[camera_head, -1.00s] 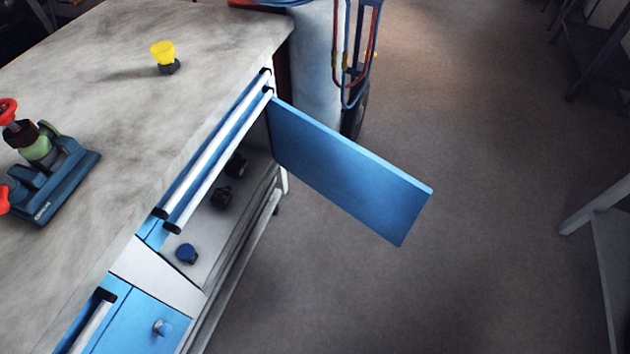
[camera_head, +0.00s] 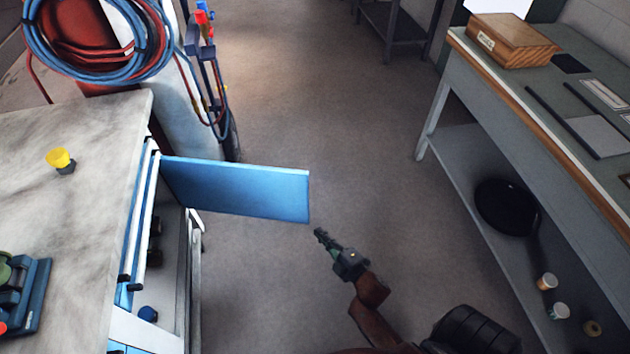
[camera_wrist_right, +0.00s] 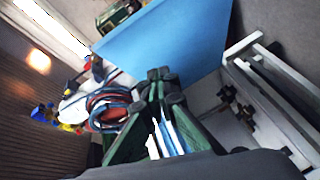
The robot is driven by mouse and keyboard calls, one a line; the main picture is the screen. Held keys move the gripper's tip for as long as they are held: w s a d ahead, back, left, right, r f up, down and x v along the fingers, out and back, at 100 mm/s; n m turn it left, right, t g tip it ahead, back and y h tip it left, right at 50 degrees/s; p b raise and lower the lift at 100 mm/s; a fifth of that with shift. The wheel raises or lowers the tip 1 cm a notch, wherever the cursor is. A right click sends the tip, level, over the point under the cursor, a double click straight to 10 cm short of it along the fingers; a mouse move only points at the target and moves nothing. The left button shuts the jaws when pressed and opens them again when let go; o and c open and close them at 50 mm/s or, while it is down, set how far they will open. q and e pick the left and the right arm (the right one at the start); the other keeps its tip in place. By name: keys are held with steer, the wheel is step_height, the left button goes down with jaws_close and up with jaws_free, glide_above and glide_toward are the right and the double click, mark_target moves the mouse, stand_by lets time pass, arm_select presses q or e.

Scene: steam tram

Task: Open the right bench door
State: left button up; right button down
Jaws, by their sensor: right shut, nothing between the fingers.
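The right bench door (camera_head: 240,190) is a flat blue panel. It stands swung out from the bench cabinet, hinged at its far end, with the compartment behind it exposed. My right gripper (camera_head: 320,236) is shut and empty, just beyond the door's free edge and a little nearer to me in the head view. In the right wrist view the gripper fingers (camera_wrist_right: 163,85) are together, with the blue door (camera_wrist_right: 175,45) behind them. I cannot tell whether they touch it. My left gripper is not in view.
The bench's worktop (camera_head: 100,130) carries a yellow-topped item (camera_head: 61,160) and a vise (camera_head: 22,290). Gas cylinders with hoses (camera_head: 100,40) stand beyond the bench. A grey table (camera_head: 465,95) with a wooden box (camera_head: 512,40) is at right. The floor between is clear.

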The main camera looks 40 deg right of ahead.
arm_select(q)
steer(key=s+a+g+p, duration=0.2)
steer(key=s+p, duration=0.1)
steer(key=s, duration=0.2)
arm_select(e)
steer(key=w+d+r+n+t, duration=0.1)
steer(key=w+r+n, duration=0.25)
steer(key=r, duration=0.45)
steer(key=b, duration=0.3)
glide_toward(294, 176)
steer(key=w+a, duration=0.3)
steer(key=w, duration=0.1)
steer(key=d, duration=0.1)
steer(key=w+d, duration=0.1)
steer(key=shift+w+d+f+b, duration=0.1)
steer(key=shift+d+f+b, duration=0.15)
steer(key=shift+f+b, duration=0.15)
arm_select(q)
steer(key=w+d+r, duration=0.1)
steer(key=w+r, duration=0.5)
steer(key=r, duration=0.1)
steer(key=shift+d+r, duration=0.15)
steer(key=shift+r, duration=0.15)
arm_select(e)
steer(key=shift+w+d+r, duration=0.15)
steer(key=shift+w+d, duration=0.25)
steer(key=shift+d, duration=0.1)
